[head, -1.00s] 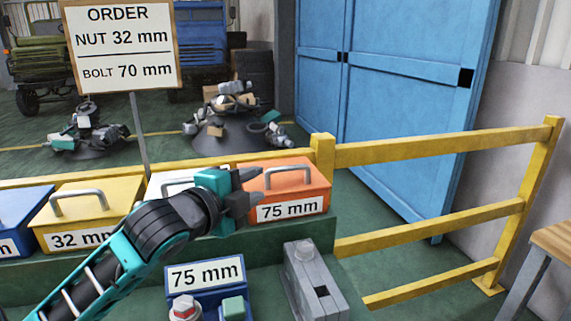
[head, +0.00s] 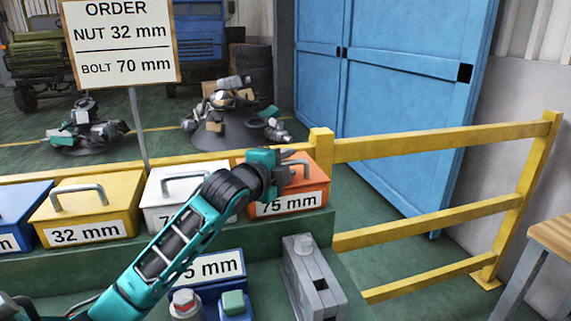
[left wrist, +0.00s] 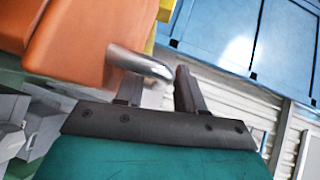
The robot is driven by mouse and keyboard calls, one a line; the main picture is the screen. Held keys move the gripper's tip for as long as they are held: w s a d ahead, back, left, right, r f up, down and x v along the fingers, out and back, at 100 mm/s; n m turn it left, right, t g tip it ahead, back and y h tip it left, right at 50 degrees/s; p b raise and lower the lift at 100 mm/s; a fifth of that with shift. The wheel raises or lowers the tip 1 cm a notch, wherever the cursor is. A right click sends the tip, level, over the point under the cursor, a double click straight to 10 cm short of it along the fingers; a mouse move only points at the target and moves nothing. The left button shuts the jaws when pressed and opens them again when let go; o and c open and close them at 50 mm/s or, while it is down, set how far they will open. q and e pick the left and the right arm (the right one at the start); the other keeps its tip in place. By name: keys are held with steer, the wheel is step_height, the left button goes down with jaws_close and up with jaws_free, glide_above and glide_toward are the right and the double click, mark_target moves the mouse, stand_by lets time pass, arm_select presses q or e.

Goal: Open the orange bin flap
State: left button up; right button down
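The orange bin (head: 318,180) with the 75 mm label stands at the right end of the row in the head view, its flap down. My left gripper (head: 298,166) is over its top and hides most of the handle. In the left wrist view the orange bin (left wrist: 85,35) fills the upper left, and its metal handle (left wrist: 142,63) reaches toward the space between the fingertips. My left gripper (left wrist: 158,82) has its fingers apart there, at the handle. I cannot tell whether they touch it. My right gripper is not in view.
White (head: 160,205), yellow (head: 90,215) and blue (head: 20,215) bins stand left of the orange one. A yellow railing (head: 430,145) runs behind and to the right. A blue box (head: 235,268) and a grey block (head: 312,280) are in front. A wooden table (head: 555,240) is at right.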

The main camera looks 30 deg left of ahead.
arm_select(q)
steer(key=shift+c, duration=0.4)
jaws_close()
